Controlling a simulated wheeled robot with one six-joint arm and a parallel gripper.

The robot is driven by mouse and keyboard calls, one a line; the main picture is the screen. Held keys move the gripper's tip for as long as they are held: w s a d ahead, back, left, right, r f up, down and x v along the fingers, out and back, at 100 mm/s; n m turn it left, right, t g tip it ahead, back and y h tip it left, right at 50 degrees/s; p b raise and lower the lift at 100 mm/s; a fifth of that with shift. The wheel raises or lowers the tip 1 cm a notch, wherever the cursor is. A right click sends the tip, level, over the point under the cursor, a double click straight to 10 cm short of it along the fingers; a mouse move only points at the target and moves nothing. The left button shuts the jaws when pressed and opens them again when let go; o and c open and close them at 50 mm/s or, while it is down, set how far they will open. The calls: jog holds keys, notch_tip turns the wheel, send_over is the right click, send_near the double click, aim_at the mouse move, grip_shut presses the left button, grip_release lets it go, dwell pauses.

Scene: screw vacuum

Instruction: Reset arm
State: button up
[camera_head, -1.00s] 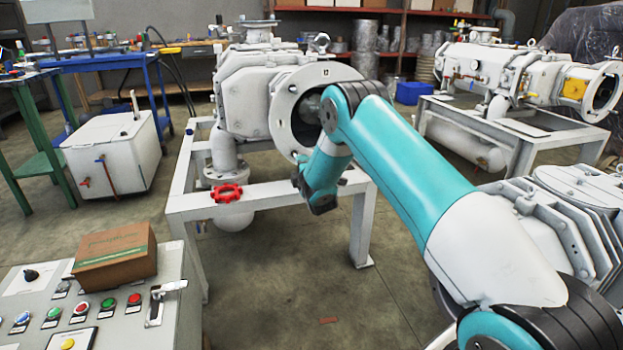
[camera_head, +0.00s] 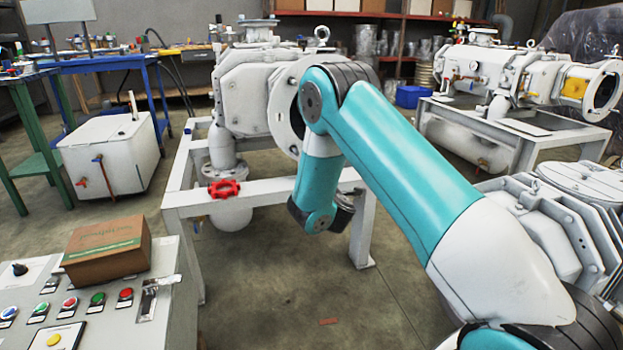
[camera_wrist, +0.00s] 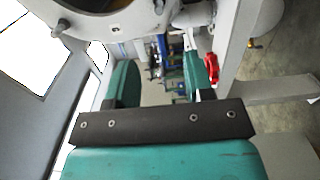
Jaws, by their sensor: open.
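My gripper (camera_wrist: 158,75) shows in the wrist view as two green fingers spread apart on a dark bar. It is open, with nothing between the fingers. In the head view my teal and white arm is bent, with its wrist hanging in front of the white vacuum pump (camera_head: 245,92) and its frame. The fingers themselves cannot be made out in the head view. My arm hides part of the pump's round flange (camera_head: 284,112). A red valve wheel (camera_head: 224,189) sits low on the pump's pipe, left of my wrist. It also shows in the wrist view (camera_wrist: 211,68).
The white frame (camera_head: 262,197) stands close to my wrist. A control panel (camera_head: 115,305) carries a cardboard box (camera_head: 108,249) at lower left. Another machine (camera_head: 560,215) stands close on the right. A white tank (camera_head: 112,155) is at left. Floor (camera_head: 310,290) is open in front.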

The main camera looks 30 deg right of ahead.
jog(key=shift+r, duration=0.1)
jog(key=s+a+r+m+g+y, duration=0.3)
jog(key=s+a+m+g, duration=0.25)
jog(key=s+a, duration=0.25)
jog(key=s+a+r+m+g+y, duration=0.2)
jog(key=s+a+r+m+g, duration=0.3)
jog(key=s+a, duration=0.3)
jog(key=s+a+r+n+g+y, duration=0.1)
jog(key=s+a+r+g+y, duration=0.3)
jog(key=s, duration=0.7)
jog(key=s+a+f+n+g, duration=0.1)
jog(key=s+a+n+g, duration=0.1)
jog(key=s+a, duration=0.6)
jog(key=s+d+r+p, duration=0.1)
jog(key=s+r+p, duration=0.1)
jog(key=r+p, duration=1.7)
jog(key=s+r+p, duration=0.2)
jog(key=r+p, duration=1.7)
jog(key=shift+d+r+g, duration=0.35)
jog(key=shift+d+g, duration=0.05)
jog(key=shift+g, duration=0.05)
